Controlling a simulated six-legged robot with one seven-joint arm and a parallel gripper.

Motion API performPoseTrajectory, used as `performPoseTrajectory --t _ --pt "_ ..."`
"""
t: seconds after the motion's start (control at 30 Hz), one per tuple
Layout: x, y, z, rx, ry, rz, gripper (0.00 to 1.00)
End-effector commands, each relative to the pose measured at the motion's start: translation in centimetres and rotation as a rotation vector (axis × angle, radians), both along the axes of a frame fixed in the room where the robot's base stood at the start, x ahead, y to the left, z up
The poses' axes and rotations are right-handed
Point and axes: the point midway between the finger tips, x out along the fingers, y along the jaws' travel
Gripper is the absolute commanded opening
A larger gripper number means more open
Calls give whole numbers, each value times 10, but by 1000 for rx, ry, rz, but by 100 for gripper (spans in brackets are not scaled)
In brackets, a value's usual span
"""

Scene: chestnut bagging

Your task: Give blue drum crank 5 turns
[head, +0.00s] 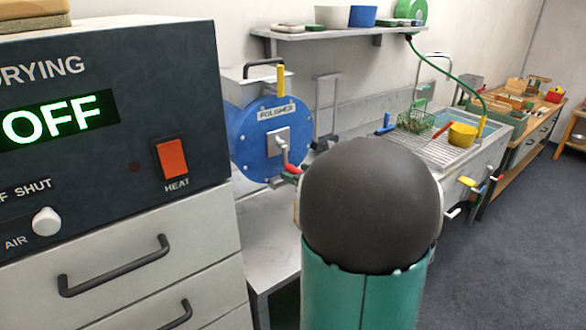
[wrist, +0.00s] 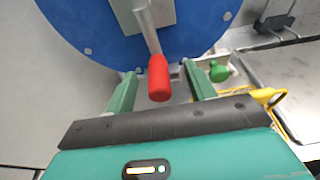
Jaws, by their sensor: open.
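The blue drum (head: 262,150), labelled POLISHER, stands on the bench beyond the drying cabinet. Its crank arm (head: 282,150) runs down from a grey plate at the drum's centre to a red handle (head: 293,169). In the wrist view the red handle (wrist: 159,79) hangs down between the two green fingers of my gripper (wrist: 158,86). The fingers are apart, with a gap on each side of the handle. The blue drum (wrist: 90,22) fills the top of that view. In the head view my own arm hides my gripper.
The drying cabinet (head: 110,120) with drawers stands close at the left. A sink (head: 465,150) with a green basket (head: 415,120) and a yellow cup (head: 462,134) is to the right. A green knob (wrist: 219,72) and yellow part (wrist: 268,97) lie right of my gripper.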

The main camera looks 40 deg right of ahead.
Motion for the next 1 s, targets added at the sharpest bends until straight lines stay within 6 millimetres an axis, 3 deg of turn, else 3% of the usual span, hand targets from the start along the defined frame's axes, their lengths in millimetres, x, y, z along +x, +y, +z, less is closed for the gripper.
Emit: performPoseTrajectory --t 0.17,1.0 --pt "-5 0 1 0 -1 -1 55" --pt "-89 10 0 0 -1 -1 55"
